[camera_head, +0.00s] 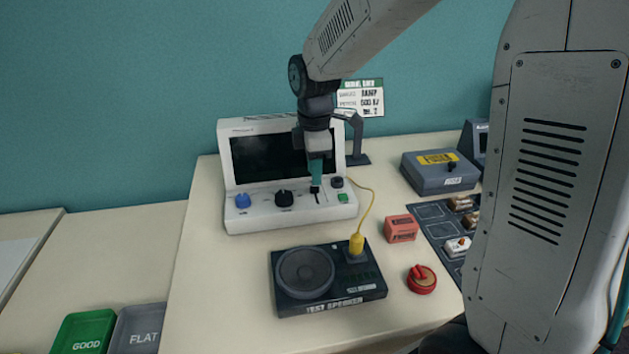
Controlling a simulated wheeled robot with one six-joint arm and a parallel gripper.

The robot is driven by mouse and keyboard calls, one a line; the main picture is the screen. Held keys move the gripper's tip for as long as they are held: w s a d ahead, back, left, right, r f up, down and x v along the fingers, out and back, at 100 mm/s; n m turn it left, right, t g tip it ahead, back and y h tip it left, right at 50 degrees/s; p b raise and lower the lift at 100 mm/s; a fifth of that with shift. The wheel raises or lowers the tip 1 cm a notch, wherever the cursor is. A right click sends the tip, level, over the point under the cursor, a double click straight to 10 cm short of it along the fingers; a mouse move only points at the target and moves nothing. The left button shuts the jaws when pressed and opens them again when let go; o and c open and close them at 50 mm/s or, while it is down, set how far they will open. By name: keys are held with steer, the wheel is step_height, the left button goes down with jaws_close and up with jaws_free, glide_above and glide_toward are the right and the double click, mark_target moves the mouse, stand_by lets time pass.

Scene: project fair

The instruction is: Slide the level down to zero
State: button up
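The white instrument (257,213) stands on the cream table with its dark screen (255,158) facing me. Its sloped front panel has a blue knob (243,201), a black knob (285,198) and a small black slider cap (315,189) with a short dark slot below it. My gripper (316,182) points down over the panel, its teal fingertips right at the slider cap. The fingers overlap in this view, so I cannot tell whether they are open or shut, or whether they touch the cap. Scale markings are too small to read.
A black test speaker (330,298) with a yellow plug (356,243) lies in front, cabled toward the instrument. A red block (401,228), a red round knob (421,280) and a grey box (440,172) are to the right. Green (83,332) and grey (138,331) bins stand lower left.

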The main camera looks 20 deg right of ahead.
mark_target(318, 204)
steer(key=shift+f, duration=1.9)
jaws_close()
steer(key=shift+s+a, duration=0.2)
steer(key=shift+s, duration=0.8)
steer(key=shift+s+a, duration=0.15)
steer(key=shift+s, duration=0.8)
jaws_free()
steer(key=shift+r, duration=0.1)
